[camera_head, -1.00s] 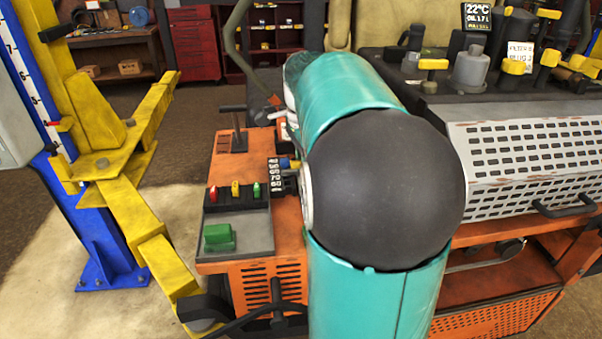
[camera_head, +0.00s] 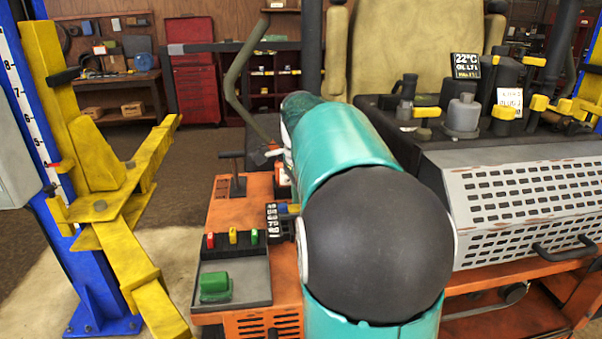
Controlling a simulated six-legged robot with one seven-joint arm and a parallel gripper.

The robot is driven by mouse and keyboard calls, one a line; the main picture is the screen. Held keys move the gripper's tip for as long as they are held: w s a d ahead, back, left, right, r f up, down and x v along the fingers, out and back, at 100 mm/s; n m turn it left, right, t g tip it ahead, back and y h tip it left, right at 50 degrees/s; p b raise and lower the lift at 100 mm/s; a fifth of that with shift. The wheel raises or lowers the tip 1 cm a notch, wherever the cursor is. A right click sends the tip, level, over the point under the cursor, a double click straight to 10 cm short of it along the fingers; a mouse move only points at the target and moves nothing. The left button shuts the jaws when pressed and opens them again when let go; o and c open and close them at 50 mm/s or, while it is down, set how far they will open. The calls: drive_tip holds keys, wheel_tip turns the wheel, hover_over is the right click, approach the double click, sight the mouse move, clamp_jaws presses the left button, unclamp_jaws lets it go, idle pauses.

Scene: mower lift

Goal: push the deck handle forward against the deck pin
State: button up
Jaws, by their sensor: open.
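My teal arm with its large black joint fills the middle of the head view and hides what lies behind it. My gripper does not show; the far end of the arm points away from the camera. A black T-shaped handle (camera_head: 232,165) stands upright in a slotted plate on the orange deck, left of my arm. A black numbered scale plate (camera_head: 279,222) with a blue piece beside it sits close to my arm's left side. I cannot tell which of these parts is the deck handle. I cannot make out the deck pin.
A tray (camera_head: 232,287) holds a green block (camera_head: 215,286) and small red, yellow and green pieces. A yellow lift arm (camera_head: 125,200) on a blue post stands left. A perforated silver guard (camera_head: 530,205) lies right. A bent olive bar (camera_head: 240,85) rises behind the deck.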

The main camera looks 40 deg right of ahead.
wheel_tip(320, 180, up, 12)
idle(0.3)
idle(0.4)
drive_tip(key=s+a+f+n+t, duration=0.25)
drive_tip(key=a+n, duration=0.35)
drive_tip(key=a, duration=0.3)
drive_tip(key=s+a+f+n+t, duration=0.1)
drive_tip(key=s+a+f+n, duration=0.1)
drive_tip(key=a+f+n, duration=0.5)
drive_tip(key=s+a+f+n+t, duration=0.1)
drive_tip(key=s+a+f+n, duration=0.2)
drive_tip(key=a, duration=0.3)
drive_tip(key=s+a+f+n+t, duration=0.1)
drive_tip(key=s+a+f+n, duration=0.3)
drive_tip(key=a+n, duration=0.2)
drive_tip(key=shift+s+n, duration=0.3)
drive_tip(key=shift+f, duration=0.1)
